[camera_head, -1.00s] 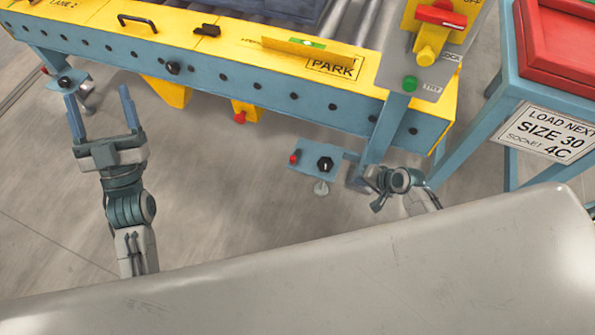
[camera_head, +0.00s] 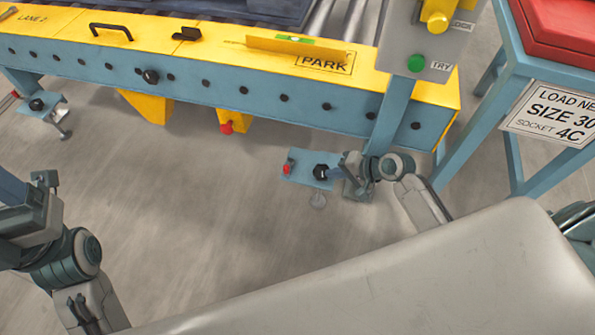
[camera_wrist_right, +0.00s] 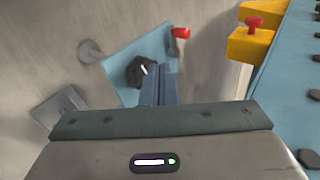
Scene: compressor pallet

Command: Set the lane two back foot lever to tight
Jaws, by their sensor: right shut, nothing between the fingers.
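I cannot read a "tight" mark.
The conveyor frame (camera_head: 260,98) has a yellow top with "LANE 2" and "PARK" labels. Another foot plate (camera_head: 38,106) with a black knob is at the left. A yellow bracket (camera_head: 232,121) hangs underneath. A blue stand with a sign (camera_head: 550,118) is at right. Open floor lies in front.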

